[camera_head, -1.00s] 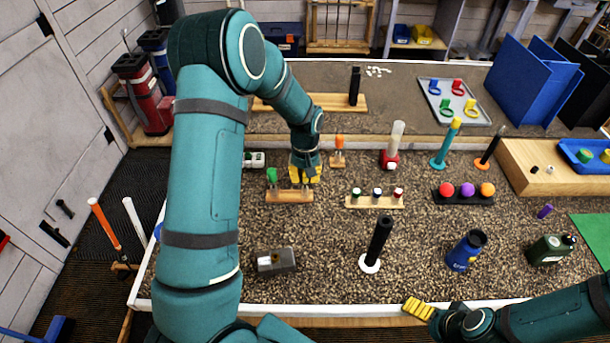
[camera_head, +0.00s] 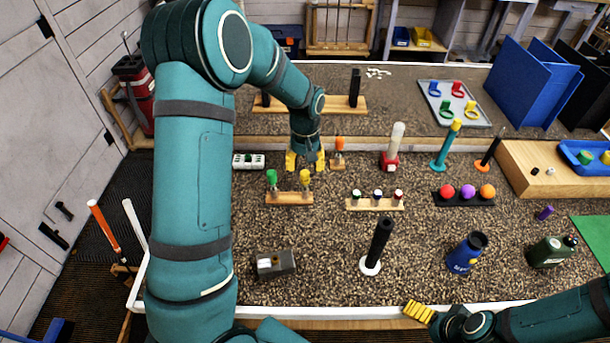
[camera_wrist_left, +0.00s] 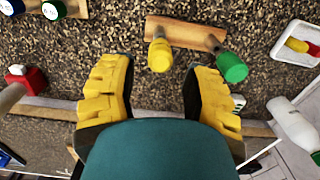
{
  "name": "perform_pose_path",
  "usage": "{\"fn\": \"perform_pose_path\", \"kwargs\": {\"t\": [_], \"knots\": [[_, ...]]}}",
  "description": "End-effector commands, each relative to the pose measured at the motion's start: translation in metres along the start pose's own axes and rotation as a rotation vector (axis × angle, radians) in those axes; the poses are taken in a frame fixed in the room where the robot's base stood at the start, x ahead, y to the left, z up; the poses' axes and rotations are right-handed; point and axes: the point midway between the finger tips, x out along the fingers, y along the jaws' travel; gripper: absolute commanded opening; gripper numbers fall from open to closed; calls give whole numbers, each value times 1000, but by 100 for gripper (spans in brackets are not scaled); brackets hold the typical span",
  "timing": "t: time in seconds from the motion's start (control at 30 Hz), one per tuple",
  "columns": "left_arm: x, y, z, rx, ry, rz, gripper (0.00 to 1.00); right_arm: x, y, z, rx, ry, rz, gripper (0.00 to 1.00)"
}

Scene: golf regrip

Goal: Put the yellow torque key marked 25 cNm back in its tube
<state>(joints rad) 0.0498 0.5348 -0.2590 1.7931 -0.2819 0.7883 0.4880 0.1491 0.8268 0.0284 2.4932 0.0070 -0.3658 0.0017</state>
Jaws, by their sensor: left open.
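The yellow torque key (camera_head: 305,177) stands upright at the right end of a small wooden rack (camera_head: 289,198), with its lower part in or at the tube there. The marking on it is too small to read. A green key (camera_head: 272,178) stands at the rack's left end. My left gripper (camera_head: 305,161) is open and empty just behind the yellow key, apart from it. In the left wrist view the yellow key (camera_wrist_left: 160,55) is beyond the open fingers. Part of my right gripper (camera_head: 419,311) shows at the front edge; whether it is open cannot be told.
An orange-topped key (camera_head: 339,146) on a small block stands right of my left gripper. A white socket-like block (camera_head: 248,161) lies to its left. A rack with several small capped items (camera_head: 375,202) stands to the right.

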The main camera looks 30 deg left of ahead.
Motion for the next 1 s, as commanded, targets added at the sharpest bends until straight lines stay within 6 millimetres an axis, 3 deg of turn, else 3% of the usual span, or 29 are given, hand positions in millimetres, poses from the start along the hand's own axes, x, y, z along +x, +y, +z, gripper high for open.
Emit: {"fn": "perform_pose_path", "kwargs": {"t": [0.2,0.4,1.0], "knots": [[-42,0,0,0,3,2,48,0,0,0,0,0,0,96],[-61,0,0,-1,0,0,48,0,0,0,0,0,0,96],[-64,0,0,0,-1,0,48,0,0,0,0,0,0,96]]}}
